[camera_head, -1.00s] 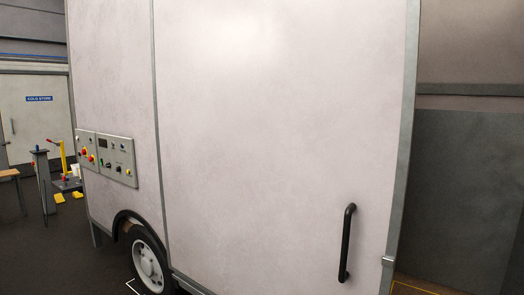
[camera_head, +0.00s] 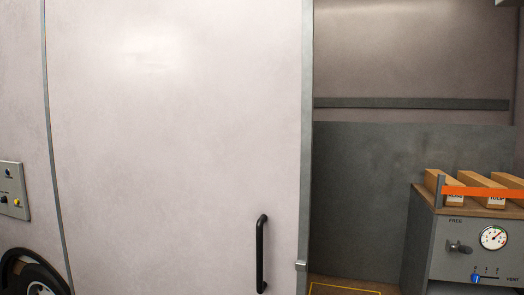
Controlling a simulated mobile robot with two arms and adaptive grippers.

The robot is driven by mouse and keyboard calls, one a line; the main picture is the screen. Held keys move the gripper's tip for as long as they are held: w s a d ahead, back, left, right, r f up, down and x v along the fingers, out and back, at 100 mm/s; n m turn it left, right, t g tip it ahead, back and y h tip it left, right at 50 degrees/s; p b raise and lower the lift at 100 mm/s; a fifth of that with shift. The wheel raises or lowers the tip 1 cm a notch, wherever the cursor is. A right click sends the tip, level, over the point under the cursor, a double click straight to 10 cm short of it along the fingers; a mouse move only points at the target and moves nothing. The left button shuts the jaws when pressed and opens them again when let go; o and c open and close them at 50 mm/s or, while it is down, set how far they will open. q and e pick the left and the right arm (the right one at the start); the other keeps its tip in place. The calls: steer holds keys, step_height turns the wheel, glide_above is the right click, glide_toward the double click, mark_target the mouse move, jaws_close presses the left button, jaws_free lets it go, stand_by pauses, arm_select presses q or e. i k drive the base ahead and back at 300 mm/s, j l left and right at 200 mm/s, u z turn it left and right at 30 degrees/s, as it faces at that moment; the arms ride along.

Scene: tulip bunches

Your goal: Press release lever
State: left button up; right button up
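No part is marked as a release lever. A small blue-knobbed control (camera_head: 476,278) sits lower on the same front, beside a "VENT" label. A black vertical bar handle (camera_head: 262,254) is on a large pale sliding-type panel (camera_head: 170,150), and a small metal catch (camera_head: 301,266) is at that panel's right edge. Neither of my grippers shows.
A round gauge (camera_head: 493,238) is on the cabinet. Wooden boxes (camera_head: 481,182) lie on its top behind an orange strap (camera_head: 482,192). A control panel (camera_head: 14,190) and a wheel (camera_head: 30,275) are at the left edge. A yellow floor outline (camera_head: 345,287) lies between panel and cabinet.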

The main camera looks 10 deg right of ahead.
mark_target(466, 250)
steer(key=z, duration=1.85)
